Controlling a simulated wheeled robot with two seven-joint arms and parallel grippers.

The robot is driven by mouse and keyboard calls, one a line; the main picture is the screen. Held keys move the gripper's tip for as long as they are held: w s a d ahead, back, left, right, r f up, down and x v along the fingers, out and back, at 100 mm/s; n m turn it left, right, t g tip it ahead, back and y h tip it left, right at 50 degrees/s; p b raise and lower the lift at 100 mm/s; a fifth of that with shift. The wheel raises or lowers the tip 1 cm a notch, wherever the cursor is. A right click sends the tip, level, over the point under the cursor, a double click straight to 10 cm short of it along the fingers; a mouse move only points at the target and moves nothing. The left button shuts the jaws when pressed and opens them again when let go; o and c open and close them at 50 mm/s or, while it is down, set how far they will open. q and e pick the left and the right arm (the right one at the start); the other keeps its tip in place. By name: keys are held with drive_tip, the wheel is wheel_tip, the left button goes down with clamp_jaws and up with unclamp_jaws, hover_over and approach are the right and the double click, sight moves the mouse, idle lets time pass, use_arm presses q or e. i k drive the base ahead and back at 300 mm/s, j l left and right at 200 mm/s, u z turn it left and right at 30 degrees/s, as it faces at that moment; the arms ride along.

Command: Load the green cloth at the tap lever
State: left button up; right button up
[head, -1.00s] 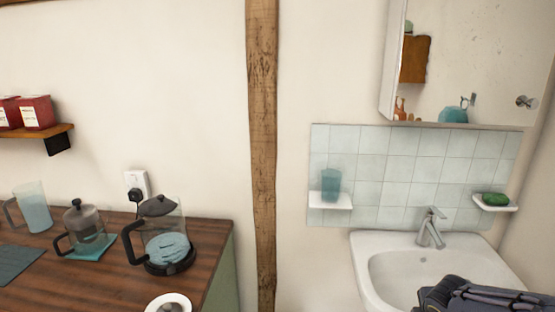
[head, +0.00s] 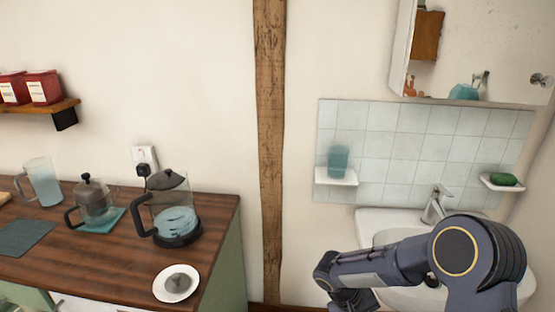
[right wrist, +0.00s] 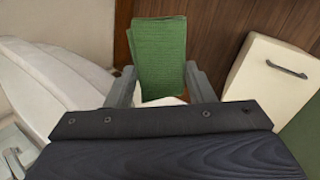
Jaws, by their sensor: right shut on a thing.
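The green cloth (right wrist: 158,55) hangs between the two fingers of my right gripper (right wrist: 160,72) in the right wrist view, which is shut on it. In the head view my right arm reaches across the front of the basin, and its hand is low at the bottom edge, left of the basin. The cloth cannot be made out in the head view. The chrome tap (head: 434,207) with its lever on top stands at the back of the white basin (head: 376,222), beyond my arm. My left gripper is not in view.
A green soap (head: 503,179) sits in a wall dish right of the tap. A blue cup (head: 338,160) stands on a small shelf. The wooden counter (head: 110,255) at left carries a glass kettle (head: 172,218), a teapot, a jug and a white saucer (head: 190,292).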

sight(436, 189)
drive_tip(key=z, duration=1)
drive_tip(key=i+l+z, duration=0.35)
drive_tip(key=i+l, duration=0.4)
drive_tip(key=i+j, duration=0.25)
drive_tip(key=i, duration=0.05)
